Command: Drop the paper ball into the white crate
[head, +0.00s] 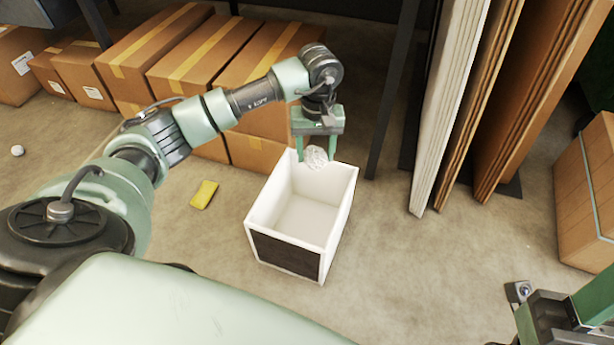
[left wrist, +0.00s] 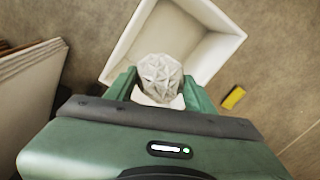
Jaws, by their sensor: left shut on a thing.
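The paper ball (head: 316,158) is a crumpled white ball held between the fingers of my left gripper (head: 318,152). It also shows in the left wrist view (left wrist: 160,77), between the two green fingers (left wrist: 158,88). The white crate (head: 257,215) stands on the floor, open at the top and empty inside as far as I see, with a dark front panel. The ball is over the crate's far end in the head view. In the left wrist view the crate (left wrist: 213,58) lies behind the ball. Part of my right gripper (head: 570,320) shows at the lower right; its fingertips are not clear.
A yellow sponge-like block (head: 204,194) lies on the floor left of the crate. Cardboard boxes (head: 200,50) stand behind. Tall panels (head: 455,100) lean at the right, near a dark post (head: 393,90). A small white ball (head: 17,150) lies far left. Floor right of the crate is clear.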

